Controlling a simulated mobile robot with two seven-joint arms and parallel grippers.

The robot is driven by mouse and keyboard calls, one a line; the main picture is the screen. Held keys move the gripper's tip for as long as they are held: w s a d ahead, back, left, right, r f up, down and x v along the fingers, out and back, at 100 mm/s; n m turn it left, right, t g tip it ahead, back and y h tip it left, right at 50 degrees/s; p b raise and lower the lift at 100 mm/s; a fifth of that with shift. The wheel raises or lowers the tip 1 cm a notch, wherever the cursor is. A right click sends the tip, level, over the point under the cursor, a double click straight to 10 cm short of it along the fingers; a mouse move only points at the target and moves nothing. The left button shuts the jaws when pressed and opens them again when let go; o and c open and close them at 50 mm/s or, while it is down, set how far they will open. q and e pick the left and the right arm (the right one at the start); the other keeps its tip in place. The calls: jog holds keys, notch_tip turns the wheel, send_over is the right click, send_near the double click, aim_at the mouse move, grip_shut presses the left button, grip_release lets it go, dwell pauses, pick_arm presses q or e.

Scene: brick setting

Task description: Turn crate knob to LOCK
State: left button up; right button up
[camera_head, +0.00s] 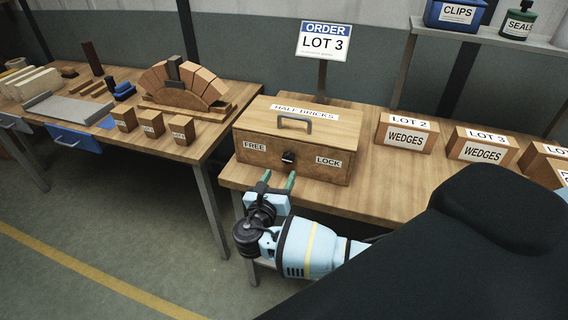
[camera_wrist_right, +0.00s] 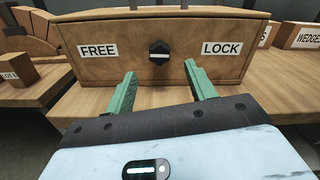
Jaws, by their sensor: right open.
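The wooden crate (camera_head: 255,143) stands closed on the right-hand table, with a grey handle on its lid marked HALF BRICKS. Its black knob (camera_head: 288,157) is in the middle of the front face, between the FREE label at left and the LOCK label at right. In the right wrist view the knob (camera_wrist_right: 159,52) has a pale mark that lies about level. My right gripper (camera_head: 277,181) is open and empty just in front of the crate; in the right wrist view its green fingers (camera_wrist_right: 160,82) are apart, below and to either side of the knob, not touching it. My left gripper is out of view.
Wedge boxes (camera_head: 407,133) stand right of the crate. An order sign (camera_head: 323,42) reading LOT 3 rises behind it. The left table (camera_head: 203,142) holds a brick arch (camera_head: 186,82), small blocks and a tray. A gap separates the tables.

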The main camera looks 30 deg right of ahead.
aim_at(287, 160)
jog(key=shift+x, duration=3.2)
jog(key=shift+c, duration=0.4)
jog(key=c, duration=0.9)
